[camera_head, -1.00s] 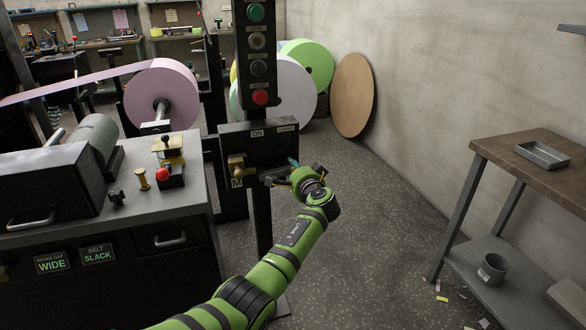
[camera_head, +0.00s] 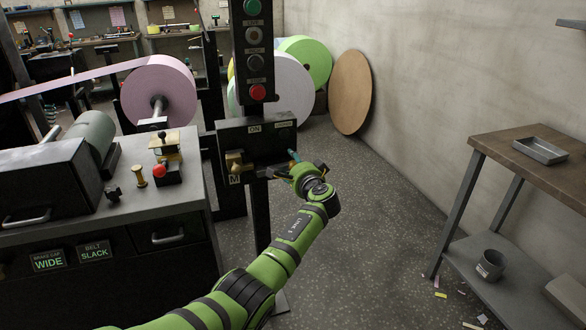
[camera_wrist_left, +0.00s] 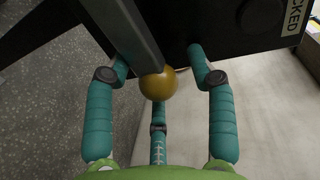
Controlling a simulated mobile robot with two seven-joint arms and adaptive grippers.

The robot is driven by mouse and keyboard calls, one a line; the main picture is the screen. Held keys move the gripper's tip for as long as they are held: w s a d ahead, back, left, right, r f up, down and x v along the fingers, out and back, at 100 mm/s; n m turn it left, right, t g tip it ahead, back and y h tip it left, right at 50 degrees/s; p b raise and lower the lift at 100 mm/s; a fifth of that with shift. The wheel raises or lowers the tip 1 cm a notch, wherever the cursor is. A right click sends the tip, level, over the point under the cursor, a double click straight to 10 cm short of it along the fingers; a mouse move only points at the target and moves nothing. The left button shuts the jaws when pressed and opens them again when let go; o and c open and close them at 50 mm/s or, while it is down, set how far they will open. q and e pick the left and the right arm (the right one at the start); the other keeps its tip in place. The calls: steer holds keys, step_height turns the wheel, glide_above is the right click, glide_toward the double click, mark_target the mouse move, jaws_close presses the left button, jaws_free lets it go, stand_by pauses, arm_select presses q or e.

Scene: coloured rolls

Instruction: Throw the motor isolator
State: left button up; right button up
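The motor isolator is a dark box (camera_head: 226,139) on a post below the push-button panel, with an "ON" label on its upper face. A brass fitting (camera_head: 235,163) sits at its lower left, above a plate starting with "M". My left gripper (camera_head: 291,163) is at the box's lower right, partly hiding it. In the left wrist view, a grey lever bar (camera_wrist_left: 128,30) ends in a brass ball knob (camera_wrist_left: 158,83). The teal fingers of my left gripper (camera_wrist_left: 160,85) are spread around the knob, with gaps visible at both sides. My right gripper is out of view.
The push-button panel (camera_head: 252,50) rises above the box. A machine cabinet (camera_head: 110,265) with a red-knobbed lever (camera_head: 159,170) stands to the left. A wooden bench (camera_head: 530,155) stands at the right wall. Floor between is clear apart from scraps near the bench.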

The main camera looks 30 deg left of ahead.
arm_select(q)
steer(key=shift+s+f, duration=0.15)
steer(key=shift+f, duration=0.05)
steer(key=shift+s+d, duration=0.3)
steer(key=shift+d, duration=0.15)
steer(key=v, duration=1.1)
steer(key=shift+w, duration=0.1)
